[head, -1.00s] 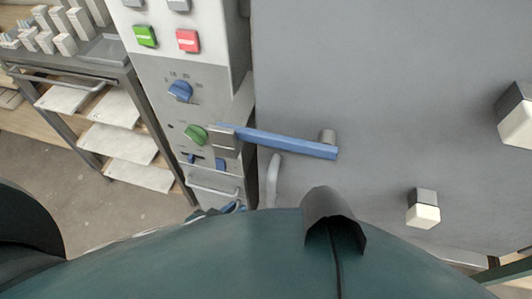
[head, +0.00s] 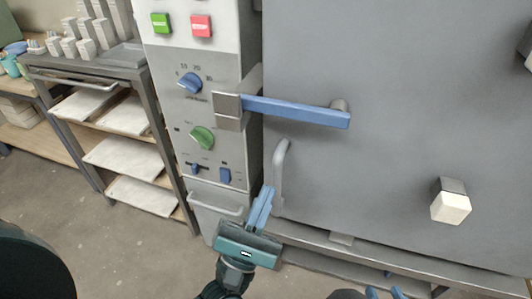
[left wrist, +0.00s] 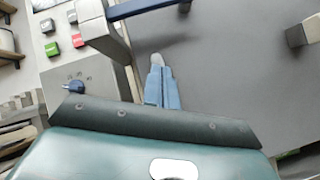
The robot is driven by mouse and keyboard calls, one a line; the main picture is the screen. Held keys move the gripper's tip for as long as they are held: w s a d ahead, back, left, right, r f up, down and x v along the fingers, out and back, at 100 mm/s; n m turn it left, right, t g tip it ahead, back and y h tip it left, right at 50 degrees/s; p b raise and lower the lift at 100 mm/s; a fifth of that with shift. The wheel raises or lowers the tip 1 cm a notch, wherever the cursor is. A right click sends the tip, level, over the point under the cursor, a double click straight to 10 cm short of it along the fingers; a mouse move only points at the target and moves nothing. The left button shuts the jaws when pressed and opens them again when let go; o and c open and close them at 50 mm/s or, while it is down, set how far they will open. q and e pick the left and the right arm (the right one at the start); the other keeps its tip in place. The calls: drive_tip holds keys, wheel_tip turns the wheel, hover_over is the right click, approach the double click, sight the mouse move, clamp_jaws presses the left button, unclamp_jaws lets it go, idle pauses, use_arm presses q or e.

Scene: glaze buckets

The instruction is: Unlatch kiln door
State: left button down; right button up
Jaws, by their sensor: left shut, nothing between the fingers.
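The kiln door (head: 390,170) is a large grey panel, and it looks closed. A blue latch lever (head: 295,110) lies nearly level across the door's left edge, from a metal catch (head: 228,105) on the control column to a round pivot on the door. The lever also shows at the top of the left wrist view (left wrist: 150,8). My left gripper (head: 266,192) is shut and empty, below the lever, with its blue fingertips beside the grey door handle (head: 280,172). I cannot tell whether they touch. My right gripper (head: 385,294) shows only two separated blue tips at the bottom edge.
The control column (head: 210,60) has green and red buttons and knobs. A rack (head: 125,160) with pale shelves stands at the left. A white-ended block (head: 451,203) sticks out of the door. A ledge (head: 350,250) runs below it.

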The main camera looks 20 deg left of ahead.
sight(282, 109)
use_arm(q)
drive_tip(key=shift+s+a+f+n+t+y+b, duration=0.15)
drive_tip(key=shift+a+n+t+y+b, duration=0.15)
drive_tip(key=shift+n+y, duration=0.85)
drive_tip(key=shift+s+a+f+n+t+y+b, duration=0.15)
drive_tip(key=shift+a+n+t+y, duration=0.25)
drive_tip(key=shift+n, duration=1.4)
drive_tip(key=shift+s+a+n+t+y+b, duration=0.2)
drive_tip(key=shift+a+n+t+y+b, duration=0.15)
drive_tip(key=shift+n+y, duration=0.8)
use_arm(e)
drive_tip(key=shift+s+d+f+t, duration=0.2)
drive_tip(key=shift+s+d+t, duration=0.1)
drive_tip(key=shift+s, duration=0.15)
use_arm(q)
drive_tip(key=shift+h, duration=0.3)
